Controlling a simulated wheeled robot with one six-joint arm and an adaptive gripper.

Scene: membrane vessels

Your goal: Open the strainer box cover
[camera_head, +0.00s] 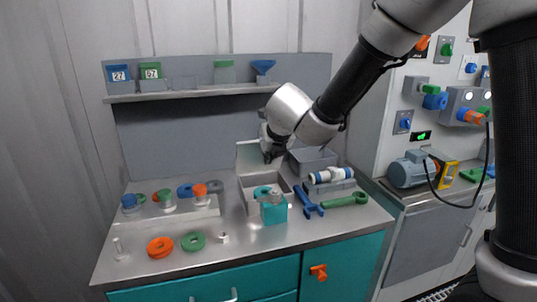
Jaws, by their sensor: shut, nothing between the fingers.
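The strainer box (245,196) is a grey open-topped box in the middle of the counter. A pale cover (250,156) stands raised at its back edge, so the top of the box is uncovered. A teal ring-like part shows inside. My gripper (270,156) is above the back of the box, at the right side of the raised cover. It looks shut and empty. The fingertips are small and dark here, and I cannot tell whether they touch the cover.
A teal block (274,212) stands at the box's front. A grey bin (313,160) is behind right, near a white-and-blue cylinder (331,175). Blue (305,201) and green wrenches (345,200) lie right. Orange (160,247) and green rings (193,241) lie front left. A shelf (190,93) spans the back.

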